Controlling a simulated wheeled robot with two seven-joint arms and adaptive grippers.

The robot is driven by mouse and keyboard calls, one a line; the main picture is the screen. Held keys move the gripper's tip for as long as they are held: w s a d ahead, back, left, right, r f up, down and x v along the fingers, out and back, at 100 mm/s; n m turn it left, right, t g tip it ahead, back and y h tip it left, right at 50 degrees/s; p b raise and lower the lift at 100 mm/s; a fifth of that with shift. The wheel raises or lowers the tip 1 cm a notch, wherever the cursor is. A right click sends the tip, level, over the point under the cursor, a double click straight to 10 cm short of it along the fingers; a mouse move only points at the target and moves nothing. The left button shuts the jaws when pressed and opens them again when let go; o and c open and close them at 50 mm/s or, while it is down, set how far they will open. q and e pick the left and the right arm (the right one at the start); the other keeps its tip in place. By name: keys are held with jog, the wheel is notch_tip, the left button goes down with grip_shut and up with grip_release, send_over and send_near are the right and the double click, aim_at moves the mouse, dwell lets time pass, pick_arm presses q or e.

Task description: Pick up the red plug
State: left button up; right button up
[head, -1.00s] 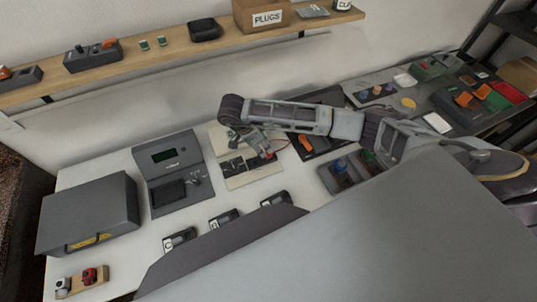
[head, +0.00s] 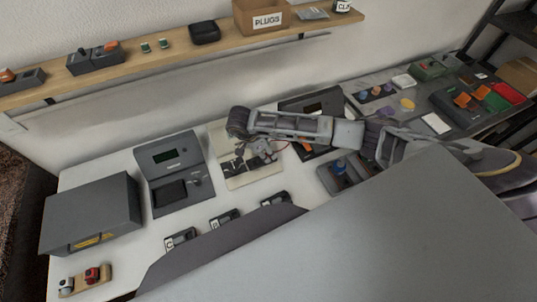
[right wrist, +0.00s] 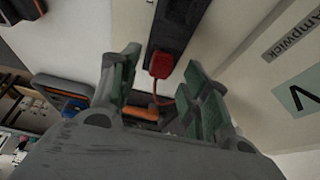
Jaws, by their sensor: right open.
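The red plug (right wrist: 161,64) sits against a dark strip in the right wrist view, with a red cable (right wrist: 155,97) running from it. My right gripper (right wrist: 163,72) is open, with one green-padded finger on each side of the plug in that view. Neither finger visibly touches it. In the head view my right gripper (head: 259,151) is over the pale board (head: 240,179) at the middle of the bench, and the plug cannot be made out there. My left gripper is not in view.
A grey tester with a screen (head: 171,169) and a grey box (head: 92,213) stand left of the board. Several lettered black holders (head: 224,217) lie in front. A small wooden stand (head: 80,283) carries a red and a white piece. A shelf (head: 130,65) runs above.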

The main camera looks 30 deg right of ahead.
jog(key=shift+d+f, duration=0.25)
jog(key=shift+f, duration=0.4)
jog(key=shift+c, duration=0.2)
jog(key=c, duration=0.9)
